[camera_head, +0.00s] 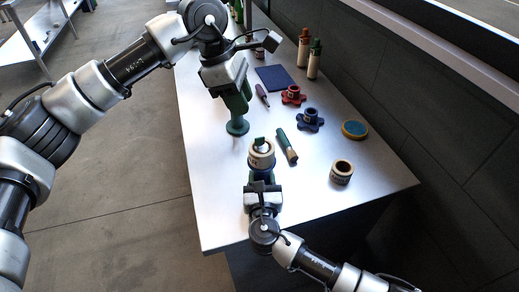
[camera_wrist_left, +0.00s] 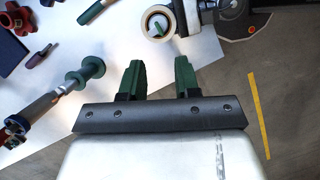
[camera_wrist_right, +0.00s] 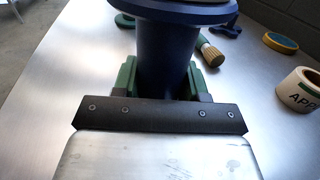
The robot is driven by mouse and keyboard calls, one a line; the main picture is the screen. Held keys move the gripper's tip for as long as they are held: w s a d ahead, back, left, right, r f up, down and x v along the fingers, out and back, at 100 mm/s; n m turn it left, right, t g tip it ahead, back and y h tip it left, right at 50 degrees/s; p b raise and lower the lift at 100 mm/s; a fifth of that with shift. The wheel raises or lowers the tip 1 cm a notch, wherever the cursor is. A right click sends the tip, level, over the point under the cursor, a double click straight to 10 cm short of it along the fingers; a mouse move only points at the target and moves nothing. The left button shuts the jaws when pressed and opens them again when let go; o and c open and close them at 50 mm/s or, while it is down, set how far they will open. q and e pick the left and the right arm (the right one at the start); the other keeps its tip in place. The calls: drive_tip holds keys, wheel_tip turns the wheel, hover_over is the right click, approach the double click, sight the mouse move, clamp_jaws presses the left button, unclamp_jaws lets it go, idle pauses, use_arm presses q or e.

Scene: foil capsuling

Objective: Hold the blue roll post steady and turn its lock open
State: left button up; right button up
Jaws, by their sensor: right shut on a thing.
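The blue roll post (camera_wrist_right: 165,55) stands upright in my right gripper (camera_wrist_right: 162,80), which is shut on its column below a wide blue flange. In the head view a cream roll (camera_head: 262,160) sits on top of this post, with a green lock piece (camera_head: 259,142) at its centre. The lock also shows inside the roll in the left wrist view (camera_wrist_left: 158,28). My right gripper (camera_head: 262,190) comes in from the table's front edge. My left gripper (camera_wrist_left: 158,75) is open and empty, up and to the left of the roll in the head view, apart from it.
A green tool with a pale end (camera_head: 287,146) lies right of the roll. A loose cream roll (camera_head: 342,173), blue knob (camera_head: 310,120), red knob (camera_head: 291,96), yellow-rimmed disc (camera_head: 355,130) and bottles (camera_head: 314,62) stand farther right and back.

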sight(259, 140)
use_arm(q)
drive_tip(key=d+f+n, duration=0.1)
drive_tip(key=f, duration=0.2)
drive_tip(key=d+f+n+t, duration=0.1)
drive_tip(key=f+n, duration=0.1)
drive_tip(key=f, duration=0.1)
drive_tip(key=d+f+n+t, duration=0.1)
drive_tip(key=f+n, duration=0.1)
drive_tip(key=f, duration=0.1)
drive_tip(key=shift+s+d+f, duration=0.25)
drive_tip(key=shift+d+f, duration=0.05)
idle(0.3)
clamp_jaws()
